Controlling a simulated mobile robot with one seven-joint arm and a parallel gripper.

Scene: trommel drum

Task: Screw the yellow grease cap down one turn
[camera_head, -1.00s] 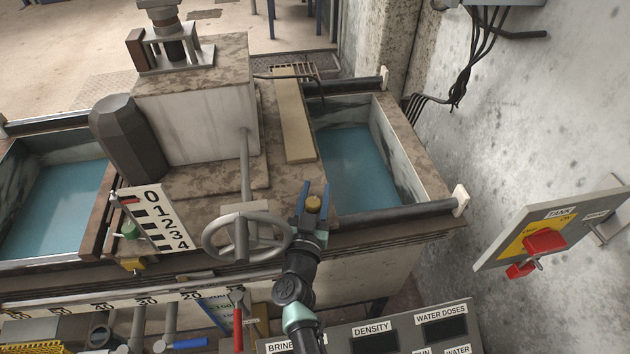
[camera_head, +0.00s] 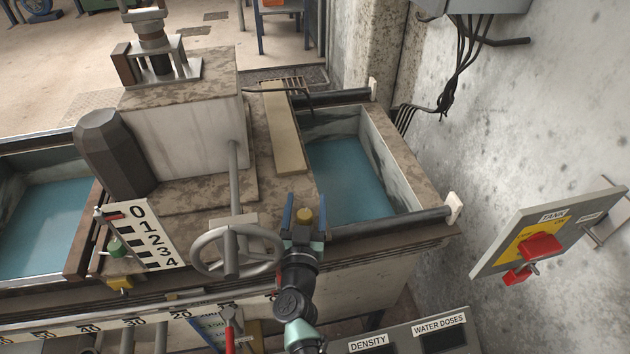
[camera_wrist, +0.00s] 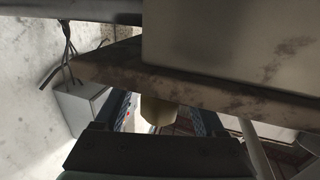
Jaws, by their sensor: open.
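The grey handwheel (camera_head: 237,252) is close to the left of my gripper. A water-filled tank (camera_head: 350,170) lies behind to the right. A tank switch panel (camera_head: 535,245) with red handles is on the right wall. A numbered scale plate (camera_head: 142,232) stands further left.

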